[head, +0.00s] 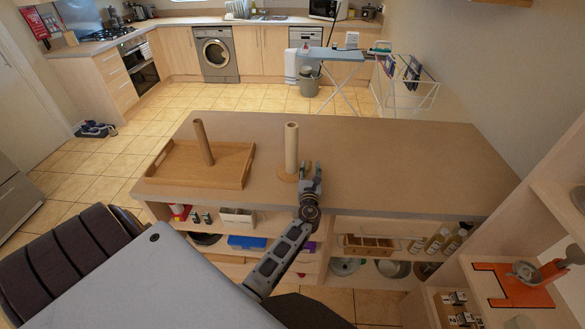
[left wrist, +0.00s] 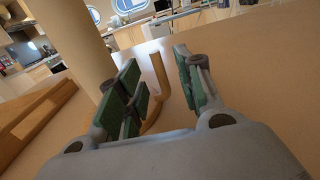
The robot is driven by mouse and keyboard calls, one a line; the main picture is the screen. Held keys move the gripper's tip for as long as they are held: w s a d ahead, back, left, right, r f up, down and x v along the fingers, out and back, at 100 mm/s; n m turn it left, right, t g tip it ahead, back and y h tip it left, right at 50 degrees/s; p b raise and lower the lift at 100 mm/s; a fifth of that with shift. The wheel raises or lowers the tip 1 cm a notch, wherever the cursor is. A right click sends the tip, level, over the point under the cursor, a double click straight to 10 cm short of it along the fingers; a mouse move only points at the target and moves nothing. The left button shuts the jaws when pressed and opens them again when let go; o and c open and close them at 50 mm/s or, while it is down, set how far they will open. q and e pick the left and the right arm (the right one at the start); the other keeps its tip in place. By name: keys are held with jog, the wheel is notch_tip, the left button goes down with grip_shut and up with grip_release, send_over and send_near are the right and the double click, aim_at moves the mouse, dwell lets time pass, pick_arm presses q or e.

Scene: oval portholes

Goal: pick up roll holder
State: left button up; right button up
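The roll holder (head: 291,150) stands upright on the brown counter (head: 400,160), a tall pale cylinder on a round wooden base. My left gripper (head: 311,172) is just right of it, low over the counter. In the left wrist view the thick cylinder (left wrist: 72,35) rises on the left, outside the fingers. A thin upright wooden rod (left wrist: 160,78), seemingly part of the holder, shows between the open green-padded fingers (left wrist: 165,85). I cannot tell whether either finger touches it. The rod's foot is partly hidden by the left finger. My right gripper is not in view.
A wooden tray (head: 232,164) with a darker brown post (head: 203,142) stands to the left on the counter. The counter's right side is clear. Shelves with bottles (head: 437,241) and boxes lie below the front edge. A shelf unit (head: 480,275) stands at right.

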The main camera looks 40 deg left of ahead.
pick_arm(q)
jog(key=shift+x, duration=1.05)
jog(key=shift+r, duration=0.1)
grip_shut()
